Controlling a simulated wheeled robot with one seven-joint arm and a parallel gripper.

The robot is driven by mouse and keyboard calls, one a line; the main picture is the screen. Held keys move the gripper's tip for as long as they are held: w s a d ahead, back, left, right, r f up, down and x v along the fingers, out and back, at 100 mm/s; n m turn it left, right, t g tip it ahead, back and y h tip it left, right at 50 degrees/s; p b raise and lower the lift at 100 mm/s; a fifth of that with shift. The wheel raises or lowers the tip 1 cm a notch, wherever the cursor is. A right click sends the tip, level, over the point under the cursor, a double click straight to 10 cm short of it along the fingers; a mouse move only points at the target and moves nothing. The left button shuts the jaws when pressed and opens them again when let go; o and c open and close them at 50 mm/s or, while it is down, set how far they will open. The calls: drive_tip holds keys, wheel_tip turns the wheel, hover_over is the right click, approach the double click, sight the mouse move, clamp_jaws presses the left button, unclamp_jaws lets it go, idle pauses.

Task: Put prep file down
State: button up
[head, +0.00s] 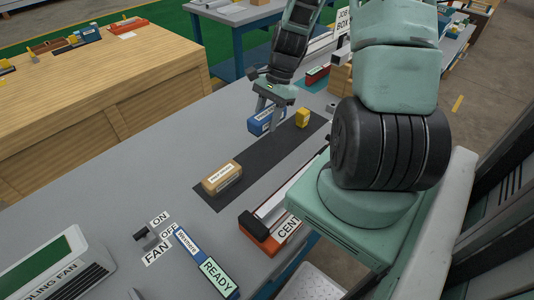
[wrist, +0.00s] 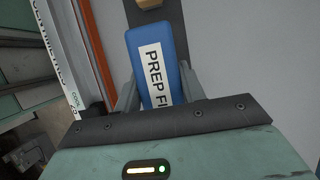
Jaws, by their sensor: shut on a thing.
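The prep file (head: 261,124) is a blue block with a white label that reads "PREP FI…" in the wrist view (wrist: 157,62). My gripper (head: 268,117) is shut on it, with one finger on each side of the block in the wrist view (wrist: 160,86). The block is at the far part of a dark strip (head: 253,166) on the grey bench. I cannot tell whether its underside touches the surface.
A tan labelled block (head: 222,178) lies on the near part of the strip. A yellow block (head: 302,117) stands right of the prep file. An orange-ended rail (head: 262,240) runs along the right side. The grey bench (head: 130,175) is clear to the left.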

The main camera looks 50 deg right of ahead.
drive_tip(key=p, duration=0.2)
approach(265, 155)
drive_tip(key=x, duration=0.5)
drive_tip(key=shift+w+a, duration=0.3)
drive_tip(key=shift+f, duration=0.2)
drive_tip(key=shift+b, duration=0.35)
drive_tip(key=shift+f, duration=0.45)
drive_tip(key=shift+f, duration=0.15)
drive_tip(key=o, duration=1.1)
drive_tip(key=shift+s, duration=0.1)
drive_tip(key=shift+s+f, duration=0.1)
